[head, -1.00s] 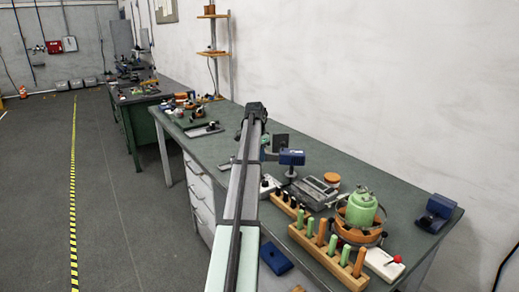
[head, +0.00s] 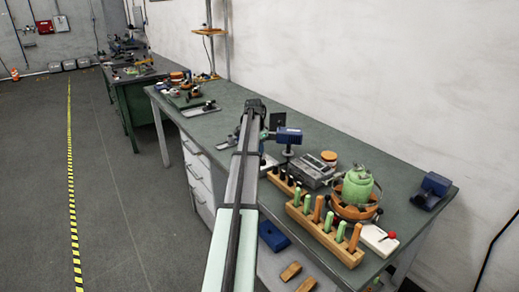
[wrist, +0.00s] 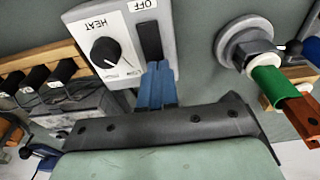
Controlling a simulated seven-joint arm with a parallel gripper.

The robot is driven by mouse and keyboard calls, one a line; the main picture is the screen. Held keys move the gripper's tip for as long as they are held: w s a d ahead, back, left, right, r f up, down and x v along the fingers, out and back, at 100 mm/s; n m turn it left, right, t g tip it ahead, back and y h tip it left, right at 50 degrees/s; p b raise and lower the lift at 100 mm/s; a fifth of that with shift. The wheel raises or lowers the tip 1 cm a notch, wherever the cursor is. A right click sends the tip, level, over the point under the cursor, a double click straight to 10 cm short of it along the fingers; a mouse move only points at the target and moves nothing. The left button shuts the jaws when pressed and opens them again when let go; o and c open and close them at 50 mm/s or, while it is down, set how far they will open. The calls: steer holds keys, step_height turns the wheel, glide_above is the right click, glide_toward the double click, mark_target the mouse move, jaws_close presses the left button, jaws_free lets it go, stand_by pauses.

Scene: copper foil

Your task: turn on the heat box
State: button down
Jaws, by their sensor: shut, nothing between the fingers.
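The heat box (wrist: 93,38) is a light grey box in the wrist view, marked HEAT, with a round black knob (wrist: 106,51). A black rocker switch (wrist: 150,40) sits beside the knob, with an OFF label (wrist: 143,5) at its upper end. My gripper (wrist: 158,68) is shut and empty, its blue fingertips at the switch's lower end. I cannot tell whether they touch it. In the head view the heat box (head: 268,162) is mostly hidden behind my arm.
A wooden rack with green and orange pegs (head: 325,232), a green canister (head: 357,186) and a grey instrument (head: 312,173) stand nearby on the bench. A blue-headed stand (head: 289,137) is close behind. In the wrist view a round fitting with a green sleeve (wrist: 270,80) is at right.

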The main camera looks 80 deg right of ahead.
steer(key=shift+s+f, duration=0.1)
steer(key=shift+f, duration=0.15)
steer(key=shift+w+a+r, duration=0.35)
steer(key=shift+w+a, duration=0.1)
steer(key=shift+w, duration=0.1)
stand_by(0.5)
step_height(320, 180, up, 14)
steer(key=s+d, duration=0.1)
steer(key=shift+s+d, duration=0.2)
steer(key=shift+f, duration=0.1)
stand_by(0.6)
